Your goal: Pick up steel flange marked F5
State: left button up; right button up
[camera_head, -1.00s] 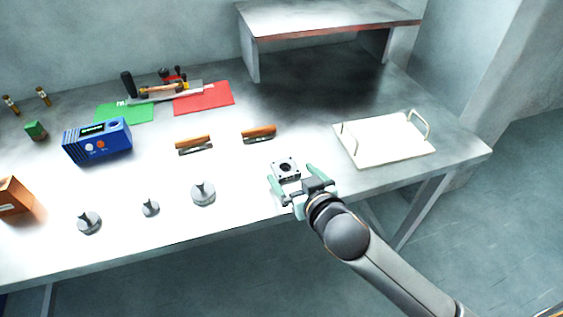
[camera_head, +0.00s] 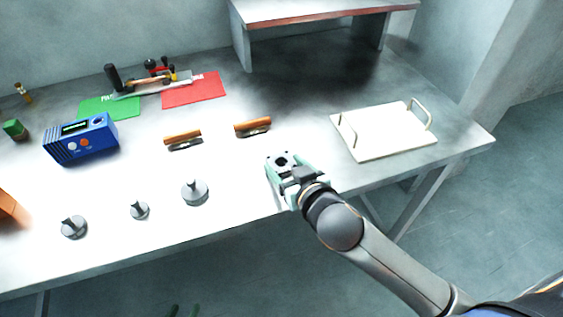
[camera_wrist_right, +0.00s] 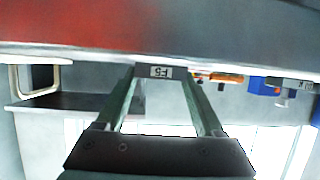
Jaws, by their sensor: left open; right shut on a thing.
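The steel flange (camera_head: 281,159) is a square grey plate with a dark central hole, near the table's front edge left of the white tray. My right gripper (camera_head: 289,167) is shut on it, with one green finger on either side. In the right wrist view the flange (camera_wrist_right: 145,72) is edge-on between the fingertips, and its small label reads F5, upside down. Whether it touches the table is unclear.
A white handled tray (camera_head: 386,145) lies to the right. Two wooden-handled tools (camera_head: 253,127) lie behind-left. Several grey knobbed weights (camera_head: 195,193) stand along the front left. A blue device (camera_head: 81,139) and green and red mats (camera_head: 194,91) are farther back, beside a raised shelf (camera_head: 330,12).

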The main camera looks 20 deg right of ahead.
grip_shut()
pick_arm(q)
jog(key=shift+f, duration=0.1)
pick_arm(e)
jog(key=shift+w+r, duration=0.1)
